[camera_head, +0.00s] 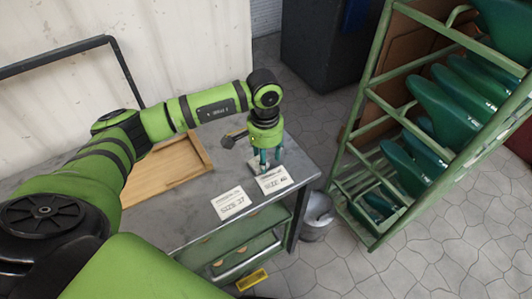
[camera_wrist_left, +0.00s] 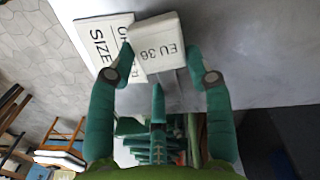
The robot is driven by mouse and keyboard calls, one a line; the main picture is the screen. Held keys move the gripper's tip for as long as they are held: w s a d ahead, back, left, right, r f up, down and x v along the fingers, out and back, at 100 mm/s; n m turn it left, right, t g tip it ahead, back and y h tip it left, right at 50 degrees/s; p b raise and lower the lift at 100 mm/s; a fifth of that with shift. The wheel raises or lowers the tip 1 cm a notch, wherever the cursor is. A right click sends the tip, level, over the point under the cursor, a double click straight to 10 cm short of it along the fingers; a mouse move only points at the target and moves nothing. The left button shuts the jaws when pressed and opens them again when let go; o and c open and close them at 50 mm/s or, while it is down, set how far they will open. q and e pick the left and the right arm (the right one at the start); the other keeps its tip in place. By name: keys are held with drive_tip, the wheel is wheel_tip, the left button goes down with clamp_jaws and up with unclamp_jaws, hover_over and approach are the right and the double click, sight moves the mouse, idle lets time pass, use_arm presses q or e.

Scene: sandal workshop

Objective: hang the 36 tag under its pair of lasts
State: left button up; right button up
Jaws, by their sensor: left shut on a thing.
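My left gripper (camera_head: 264,162) points down at the right end of the grey workbench (camera_head: 190,228). In the left wrist view, my left gripper (camera_wrist_left: 162,68) is shut on a white tag (camera_wrist_left: 157,32) marked "EU 36", which sits between its green fingers. The tag is close over a white size card (camera_wrist_left: 97,35), partly covering it; I cannot tell whether they touch. Green lasts (camera_head: 442,112) lie in rows on a green rack (camera_head: 352,133) at the right. Their size marks are not readable. My right gripper is not in view.
A "SIZE 37" card (camera_head: 231,203) lies near the bench's front edge, with another size card (camera_head: 273,180) to its right. A wooden tray (camera_head: 140,190) lies behind them. A metal bucket (camera_head: 317,217) stands on the floor between bench and rack.

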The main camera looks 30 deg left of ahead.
use_arm(q)
drive_tip(key=shift+f, duration=0.1)
drive_tip(key=o, duration=1)
drive_tip(key=shift+o, duration=0.2)
drive_tip(key=shift+r, duration=0.3)
wheel_tip(320, 180, up, 12)
drive_tip(key=b, duration=0.2)
drive_tip(key=shift+w+a+f, duration=0.15)
drive_tip(key=shift+o, duration=0.3)
